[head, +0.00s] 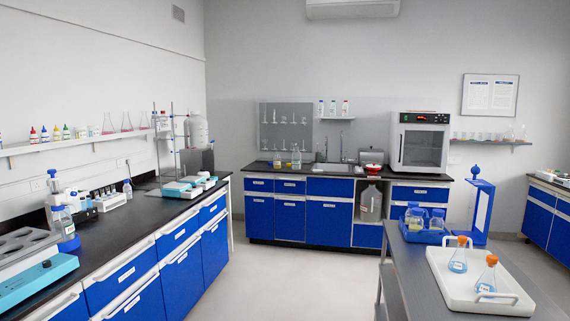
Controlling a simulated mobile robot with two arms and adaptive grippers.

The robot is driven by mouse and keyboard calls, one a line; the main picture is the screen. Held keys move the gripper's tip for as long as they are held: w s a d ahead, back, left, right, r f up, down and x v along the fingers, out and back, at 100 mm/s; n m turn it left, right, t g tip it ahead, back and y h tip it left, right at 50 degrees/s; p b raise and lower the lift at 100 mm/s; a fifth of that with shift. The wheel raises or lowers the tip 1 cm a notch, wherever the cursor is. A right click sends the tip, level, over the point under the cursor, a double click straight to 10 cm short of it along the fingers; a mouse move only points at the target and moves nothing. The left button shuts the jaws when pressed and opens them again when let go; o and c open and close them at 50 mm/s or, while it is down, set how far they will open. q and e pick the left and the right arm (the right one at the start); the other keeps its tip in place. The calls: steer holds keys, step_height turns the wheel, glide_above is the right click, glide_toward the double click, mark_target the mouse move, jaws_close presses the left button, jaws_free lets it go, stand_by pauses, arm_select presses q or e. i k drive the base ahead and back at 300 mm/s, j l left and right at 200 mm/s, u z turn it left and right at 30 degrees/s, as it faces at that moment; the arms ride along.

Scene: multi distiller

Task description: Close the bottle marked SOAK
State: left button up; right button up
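I cannot read the word SOAK on any bottle; the labels are too small from here. Two conical flasks with orange tops and bluish contents, the farther one (458,260) and the nearer one (486,281), stand upright in a white tray (510,306) on the grey table at the lower right. A blue carrier (424,237) behind the tray holds several clear bottles (436,221). Neither gripper is in view.
A black-topped bench (130,225) with blue drawers runs along the left wall. A back bench (285,173) carries an oven (420,142), with a large jug (370,203) in its open bay. The grey table (405,262) is at right. The floor (290,275) between is clear.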

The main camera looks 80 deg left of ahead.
mark_target(277, 158)
steer(key=u, duration=2.85)
steer(key=i+z, duration=0.2)
steer(key=i, duration=4.15)
steer(key=i+u, duration=0.15)
steer(key=i, duration=0.55)
steer(key=i+l+u, duration=0.15)
steer(key=i, duration=0.55)
steer(key=i+l+z, duration=0.1)
steer(key=i+l, duration=0.2)
steer(key=i, duration=0.15)
